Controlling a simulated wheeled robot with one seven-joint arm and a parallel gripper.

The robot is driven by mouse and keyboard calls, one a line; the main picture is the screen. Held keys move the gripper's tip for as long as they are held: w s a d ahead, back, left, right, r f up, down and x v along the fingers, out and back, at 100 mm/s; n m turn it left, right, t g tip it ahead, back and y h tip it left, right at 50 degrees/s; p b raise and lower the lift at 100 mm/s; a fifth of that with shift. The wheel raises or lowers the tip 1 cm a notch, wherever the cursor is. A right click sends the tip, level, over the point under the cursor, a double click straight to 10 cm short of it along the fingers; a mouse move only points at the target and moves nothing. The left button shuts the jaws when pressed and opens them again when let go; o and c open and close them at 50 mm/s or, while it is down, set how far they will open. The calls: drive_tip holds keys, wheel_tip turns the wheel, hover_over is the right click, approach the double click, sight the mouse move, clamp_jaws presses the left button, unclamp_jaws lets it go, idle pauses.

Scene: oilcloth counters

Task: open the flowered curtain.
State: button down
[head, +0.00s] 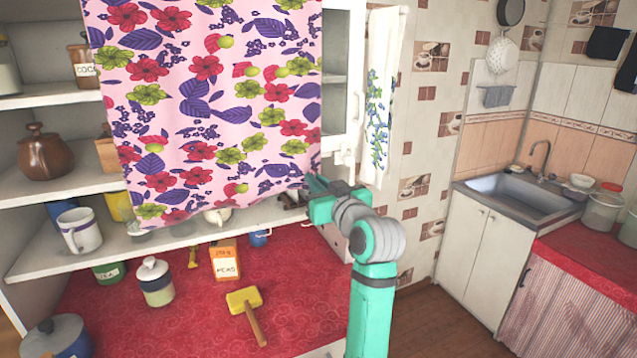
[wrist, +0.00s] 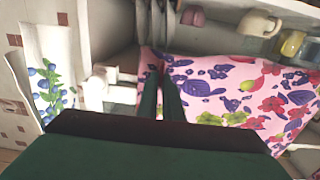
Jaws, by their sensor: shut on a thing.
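The flowered curtain (head: 205,110) is pink with red, green and purple flowers and leaves. It hangs in front of the cabinet shelves in the head view and fills the right of the wrist view (wrist: 240,98). My gripper (head: 312,184) is at the curtain's lower right corner. In the wrist view its two dark fingers (wrist: 160,82) are close together with the curtain's edge at their tips, shut on the cloth. The curtain covers the middle of the shelves; its lower hem slants up towards my gripper.
A white towel with blue berries (head: 378,100) hangs right of the cabinet. Mugs, a teapot and jars stand on shelves beside and below the curtain. A yellow mallet (head: 244,302) and a canister (head: 155,282) are on the red counter (head: 200,310). A sink (head: 515,195) is at right.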

drive_tip(key=shift+f, duration=0.1)
drive_tip(key=c, duration=1.9)
unclamp_jaws()
drive_tip(key=v, duration=1)
drive_tip(key=shift+s, duration=0.35)
